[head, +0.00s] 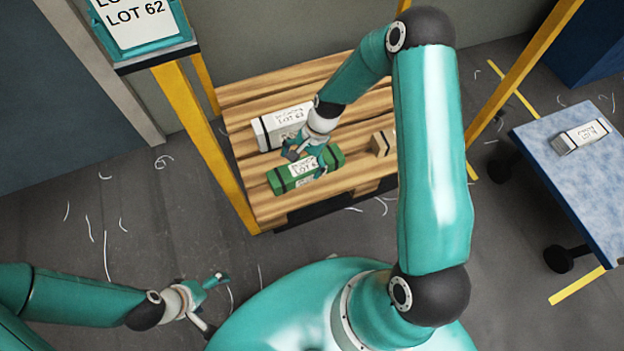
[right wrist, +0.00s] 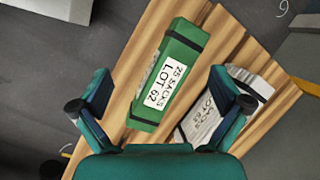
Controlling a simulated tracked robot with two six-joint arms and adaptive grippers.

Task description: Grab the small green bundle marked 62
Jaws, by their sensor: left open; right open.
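The green bundle (head: 301,172) lies on a wooden pallet, with a white label and dark straps. In the right wrist view the green bundle (right wrist: 162,82) has a label reading "25 SACKS LOT 62". My right gripper (head: 312,160) is over the bundle in the head view and hides part of it. In the right wrist view my right gripper (right wrist: 163,100) is open, with its fingers apart on either side of the bundle's near end; whether they touch it cannot be told. My left gripper (head: 213,298) is open and empty at the lower left, away from the pallet.
A white bundle (head: 284,124), with a label that seems to read LOT 63, lies beside the green one. Yellow posts (head: 203,130) flank the pallet (head: 262,208). A blue table (head: 590,185) at right holds another white bundle (head: 580,136).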

